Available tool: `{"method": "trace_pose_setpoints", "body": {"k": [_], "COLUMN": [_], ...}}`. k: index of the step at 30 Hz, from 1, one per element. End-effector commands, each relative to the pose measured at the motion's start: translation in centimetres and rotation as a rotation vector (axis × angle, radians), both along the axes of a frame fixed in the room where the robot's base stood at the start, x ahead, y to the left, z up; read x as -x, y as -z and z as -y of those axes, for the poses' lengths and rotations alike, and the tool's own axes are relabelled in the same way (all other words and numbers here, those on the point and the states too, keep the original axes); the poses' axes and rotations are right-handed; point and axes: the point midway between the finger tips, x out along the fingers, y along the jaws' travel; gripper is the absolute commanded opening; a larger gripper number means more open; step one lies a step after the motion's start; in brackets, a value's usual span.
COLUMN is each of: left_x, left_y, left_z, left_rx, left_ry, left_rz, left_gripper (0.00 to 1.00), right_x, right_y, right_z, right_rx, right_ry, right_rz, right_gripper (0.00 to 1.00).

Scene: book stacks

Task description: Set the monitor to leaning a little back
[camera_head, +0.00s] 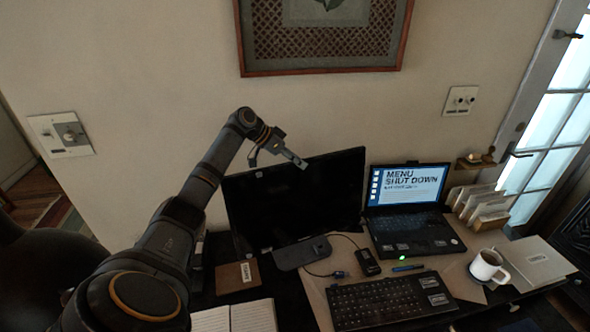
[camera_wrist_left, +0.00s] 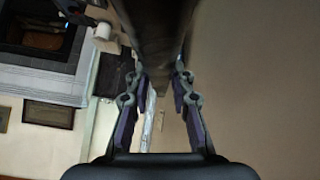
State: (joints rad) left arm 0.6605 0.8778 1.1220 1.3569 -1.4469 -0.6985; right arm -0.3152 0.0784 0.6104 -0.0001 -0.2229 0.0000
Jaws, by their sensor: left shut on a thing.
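The monitor (camera_head: 295,200) is a wide black screen standing at the back of the desk, its screen dark. My left gripper (camera_head: 301,163) is at its top edge, right of the middle, and is shut on that edge. In the left wrist view the dark monitor (camera_wrist_left: 160,35) runs between the two fingers of my left gripper (camera_wrist_left: 157,80). The monitor's exact tilt is hard to tell. My right gripper is not in view.
A laptop (camera_head: 408,222) with a lit screen stands right of the monitor. A keyboard (camera_head: 385,300), a white mug (camera_head: 487,268), a small brown box (camera_head: 238,278) and an open book (camera_head: 240,317) lie in front. The wall is close behind.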

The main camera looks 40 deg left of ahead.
Motion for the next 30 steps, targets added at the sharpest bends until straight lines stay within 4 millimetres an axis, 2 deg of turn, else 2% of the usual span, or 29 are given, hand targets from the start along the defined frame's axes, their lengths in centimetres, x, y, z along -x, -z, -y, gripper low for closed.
{"method": "trace_pose_setpoints", "body": {"k": [7, 8, 12, 19, 23, 26, 30], "left_x": [0.0, 0.0, 0.0, 0.0, 0.2, 1.1, 3.1], "left_y": [-0.2, -0.2, -0.1, -0.1, -0.5, -1.5, -3.9], "left_z": [0.2, 0.2, 0.2, 0.2, -0.1, -0.9, -2.4], "left_rx": [0.008, 0.007, 0.006, 0.007, 0.006, 0.003, 0.0], "left_ry": [0.001, 0.0, -0.001, -0.001, -0.001, -0.004, -0.003], "left_rz": [0.0, 0.0, 0.0, 0.001, 0.0, 0.0, 0.0], "left_gripper": [0.0, 0.25, 0.44, 0.45, 0.45, 0.45, 0.45], "right_x": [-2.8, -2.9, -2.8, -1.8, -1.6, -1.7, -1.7], "right_y": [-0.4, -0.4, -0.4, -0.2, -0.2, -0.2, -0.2], "right_z": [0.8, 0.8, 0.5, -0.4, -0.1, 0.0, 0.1], "right_rx": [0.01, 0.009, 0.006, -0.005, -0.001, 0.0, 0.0], "right_ry": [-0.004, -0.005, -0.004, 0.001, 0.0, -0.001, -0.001], "right_rz": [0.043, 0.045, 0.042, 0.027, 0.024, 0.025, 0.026], "right_gripper": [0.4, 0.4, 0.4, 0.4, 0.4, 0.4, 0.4]}}
